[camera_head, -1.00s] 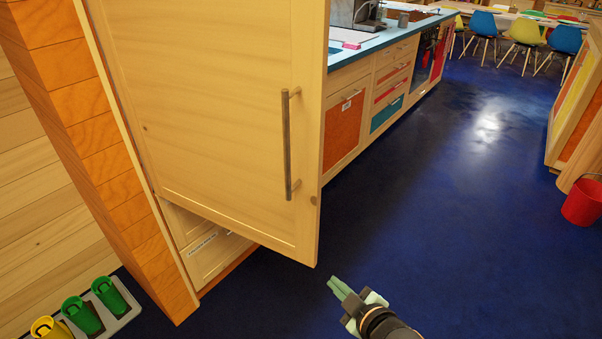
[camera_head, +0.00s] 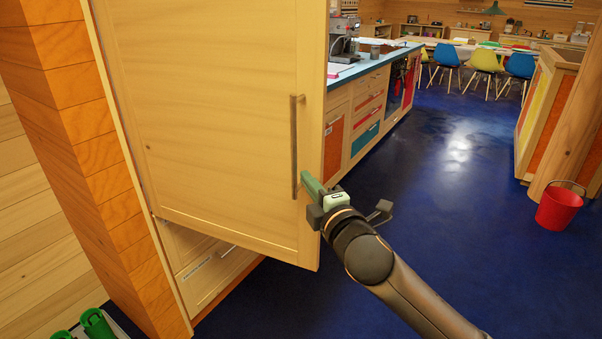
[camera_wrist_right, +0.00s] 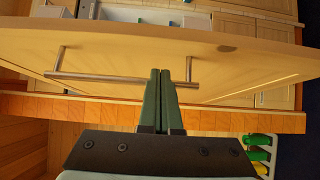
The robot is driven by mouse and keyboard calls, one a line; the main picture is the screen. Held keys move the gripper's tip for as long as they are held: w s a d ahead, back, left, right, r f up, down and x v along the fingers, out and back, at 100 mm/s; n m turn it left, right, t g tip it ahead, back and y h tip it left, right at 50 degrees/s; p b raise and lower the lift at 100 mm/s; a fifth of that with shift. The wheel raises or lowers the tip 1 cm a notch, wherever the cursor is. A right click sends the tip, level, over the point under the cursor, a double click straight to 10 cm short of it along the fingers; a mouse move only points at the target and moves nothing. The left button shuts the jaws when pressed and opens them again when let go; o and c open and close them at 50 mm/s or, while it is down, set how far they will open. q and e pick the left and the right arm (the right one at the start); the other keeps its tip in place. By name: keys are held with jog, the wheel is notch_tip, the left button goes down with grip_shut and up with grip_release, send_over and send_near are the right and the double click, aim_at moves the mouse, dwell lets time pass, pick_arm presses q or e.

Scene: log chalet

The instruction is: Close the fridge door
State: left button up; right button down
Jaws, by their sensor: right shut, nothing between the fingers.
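The fridge door (camera_head: 220,120) is a pale wood panel standing ajar, its free edge swung out over the blue floor. Its vertical metal bar handle (camera_head: 294,140) is near that free edge. My right gripper (camera_head: 308,184) is shut and empty, its green fingertips by the lower end of the handle. In the right wrist view the shut fingers (camera_wrist_right: 165,78) overlap the handle bar (camera_wrist_right: 120,79) near one end, with the door (camera_wrist_right: 240,65) beyond. I cannot tell whether they touch. My left gripper is not in view.
A drawer front (camera_head: 205,275) shows below the door. An orange-brown wood wall end (camera_head: 95,150) stands at left, with green containers (camera_head: 97,323) at its foot. A counter (camera_head: 365,65) runs behind the door. A red bucket (camera_head: 558,208) stands at right. The blue floor between is clear.

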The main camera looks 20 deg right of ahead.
jog(key=shift+w+a, duration=0.2)
jog(key=shift+w, duration=1.8)
jog(key=shift+d, duration=0.1)
